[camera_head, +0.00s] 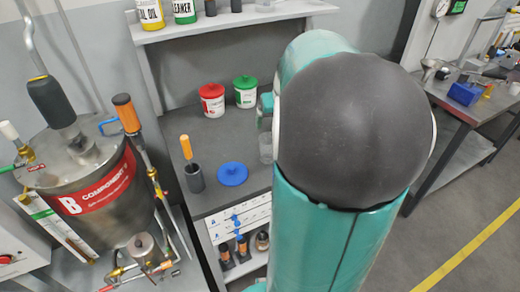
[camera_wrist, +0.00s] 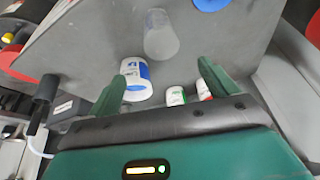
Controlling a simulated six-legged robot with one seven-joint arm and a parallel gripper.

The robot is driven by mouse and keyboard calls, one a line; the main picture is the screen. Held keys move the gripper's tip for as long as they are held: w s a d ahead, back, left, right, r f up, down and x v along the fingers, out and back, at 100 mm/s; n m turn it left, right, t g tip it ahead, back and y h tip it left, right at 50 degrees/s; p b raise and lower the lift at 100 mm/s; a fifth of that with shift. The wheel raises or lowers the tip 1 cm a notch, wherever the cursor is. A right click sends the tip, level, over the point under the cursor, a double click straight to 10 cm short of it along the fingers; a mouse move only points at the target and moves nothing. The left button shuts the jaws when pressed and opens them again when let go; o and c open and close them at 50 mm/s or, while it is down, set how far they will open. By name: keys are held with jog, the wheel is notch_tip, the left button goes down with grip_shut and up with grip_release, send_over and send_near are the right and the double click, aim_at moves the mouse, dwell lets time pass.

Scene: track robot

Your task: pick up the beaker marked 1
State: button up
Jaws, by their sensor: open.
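A clear, greyish beaker (camera_head: 265,138) stands on the dark bench top, partly hidden by my arm in the head view. A see-through cylinder that looks like the same beaker (camera_wrist: 161,36) shows in the wrist view, beyond my fingertips. I cannot read a number on it. My gripper (camera_wrist: 160,75) is open, with its two green fingers spread and nothing held between them. A white can with a blue label (camera_wrist: 137,88) is close by the left finger.
A red-lidded can (camera_head: 212,101) and a green-lidded can (camera_head: 245,92) stand at the back of the bench. A blue disc (camera_head: 232,174) and a dark cup with an orange-handled tool (camera_head: 194,178) are at the front left. A metal drum (camera_head: 90,190) stands left.

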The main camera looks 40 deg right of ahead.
send_near(269, 141)
jog(key=a+f, duration=0.1)
jog(key=x, duration=0.5)
jog(key=shift+s+a+f, duration=0.15)
jog(key=shift+s+a, duration=0.2)
jog(key=c, duration=1.1)
